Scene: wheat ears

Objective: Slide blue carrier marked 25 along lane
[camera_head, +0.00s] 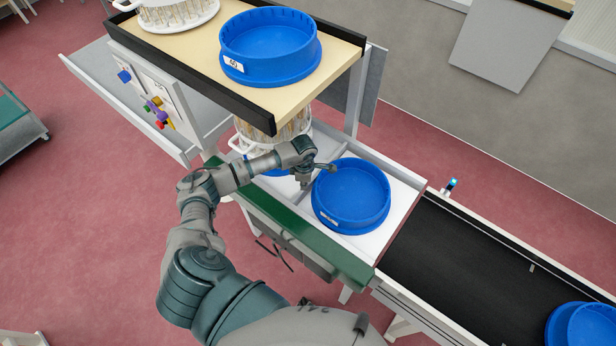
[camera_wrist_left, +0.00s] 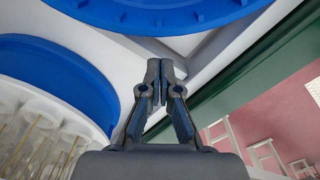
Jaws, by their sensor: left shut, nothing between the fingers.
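A blue round carrier (camera_head: 350,195) sits empty on the white lane, right of my left gripper. It has a small label on its near rim, too small to read. It also shows at the top of the left wrist view (camera_wrist_left: 150,12). My left gripper (camera_head: 305,182) is shut and empty, just left of this carrier. In the left wrist view its fingertips (camera_wrist_left: 160,72) are together over the lane, below the carrier's rim. I cannot tell whether they touch it. My right gripper is not in view.
Another blue carrier (camera_wrist_left: 85,70) with a white rack of ears (camera_wrist_left: 35,125) is behind my gripper, partly under the shelf. A labelled blue carrier (camera_head: 270,50) stands on the shelf. A green rail (camera_head: 300,232) edges the lane. The black belt (camera_head: 470,260) bears another carrier (camera_head: 585,325).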

